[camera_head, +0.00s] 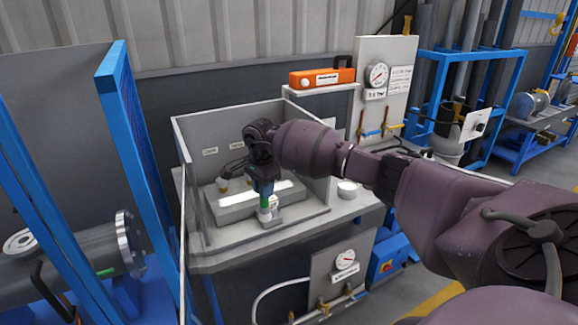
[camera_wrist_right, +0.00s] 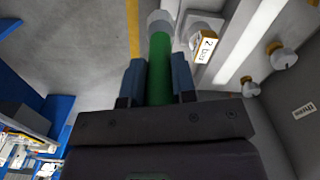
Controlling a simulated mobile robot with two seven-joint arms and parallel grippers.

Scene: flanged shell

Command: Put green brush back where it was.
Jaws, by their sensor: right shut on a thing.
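The green brush (camera_head: 264,201) is in my right gripper (camera_head: 263,188), upright over the front of the grey tray-like bench box. In the right wrist view, the green handle (camera_wrist_right: 160,66) runs between the two fingers of the right gripper (camera_wrist_right: 157,80). A pale grey end (camera_wrist_right: 160,23) shows beyond the fingertips. A small block with a "2 bar" label (camera_wrist_right: 205,46) is close beside that end. I cannot tell whether the brush touches the block or the surface below it. My left gripper is not in view.
The open-topped grey box (camera_head: 188,160) has walls at the back and sides. A raised ledge (camera_head: 222,208) inside carries small knob-like pieces (camera_wrist_right: 285,57). A white cup (camera_head: 347,189) stands to the right. Blue frame posts (camera_head: 130,130) rise at the left.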

